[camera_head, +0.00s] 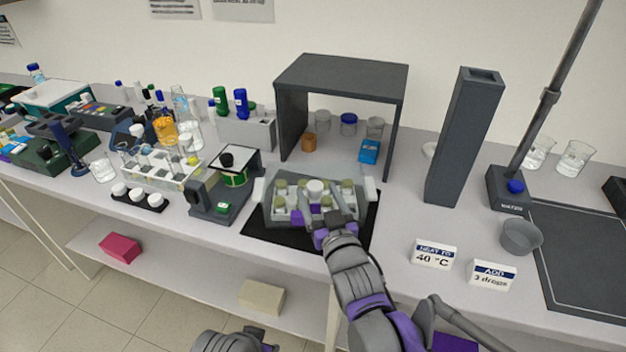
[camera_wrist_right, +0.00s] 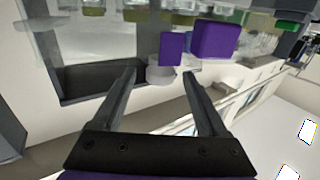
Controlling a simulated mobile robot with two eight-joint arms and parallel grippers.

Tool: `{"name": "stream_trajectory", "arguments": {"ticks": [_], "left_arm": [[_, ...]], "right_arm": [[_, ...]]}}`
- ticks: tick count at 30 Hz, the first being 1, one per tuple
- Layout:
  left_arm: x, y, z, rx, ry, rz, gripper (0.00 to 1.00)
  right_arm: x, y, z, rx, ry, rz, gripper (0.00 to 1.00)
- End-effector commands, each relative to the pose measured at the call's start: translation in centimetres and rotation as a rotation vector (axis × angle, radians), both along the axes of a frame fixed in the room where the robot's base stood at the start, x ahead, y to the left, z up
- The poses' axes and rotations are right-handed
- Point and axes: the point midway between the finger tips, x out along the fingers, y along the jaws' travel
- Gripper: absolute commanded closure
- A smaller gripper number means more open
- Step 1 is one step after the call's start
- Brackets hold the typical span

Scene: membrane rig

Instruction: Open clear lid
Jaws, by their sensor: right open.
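The membrane rig (camera_head: 268,208) is a grey box on a black mat, holding several olive-capped pieces and a white round one. Its clear lid is hard to make out in the head view, so I cannot tell its angle. My right gripper (camera_head: 328,210) is at the rig's front edge, open, with its fingers pointing toward the rig. Two purple blocks (camera_wrist_right: 214,40) and a pale round knob (camera_wrist_right: 160,72) show just beyond the fingertips. My left gripper is not in view.
A dark shelf stand (camera_head: 340,75) rises behind the rig, and a tall grey column (camera_head: 464,140) stands to the right. Two label cards (camera_head: 434,255) stand at front right.

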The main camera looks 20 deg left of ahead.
Motion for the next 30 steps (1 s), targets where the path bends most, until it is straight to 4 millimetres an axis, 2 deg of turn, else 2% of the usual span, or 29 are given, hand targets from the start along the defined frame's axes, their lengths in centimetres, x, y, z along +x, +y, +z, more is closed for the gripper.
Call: {"name": "stream_trajectory", "arguments": {"ticks": [3, 9, 21, 23, 30], "left_arm": [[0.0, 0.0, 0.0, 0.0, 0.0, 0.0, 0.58], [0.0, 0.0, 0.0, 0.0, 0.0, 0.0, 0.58], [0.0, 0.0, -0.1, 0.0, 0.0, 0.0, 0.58], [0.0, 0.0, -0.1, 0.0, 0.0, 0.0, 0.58], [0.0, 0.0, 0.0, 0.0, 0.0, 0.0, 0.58]], "right_arm": [[2.0, 1.2, 0.0, 0.0, 0.001, 0.0, 0.24], [4.2, 2.5, 0.0, -0.001, 0.001, 0.0, 0.24], [4.9, 2.9, 0.0, -0.001, 0.002, -0.001, 0.24], [4.9, 2.9, 0.0, -0.001, 0.002, -0.001, 0.33], [4.9, 2.9, -0.1, -0.001, 0.002, -0.001, 0.76]]}}
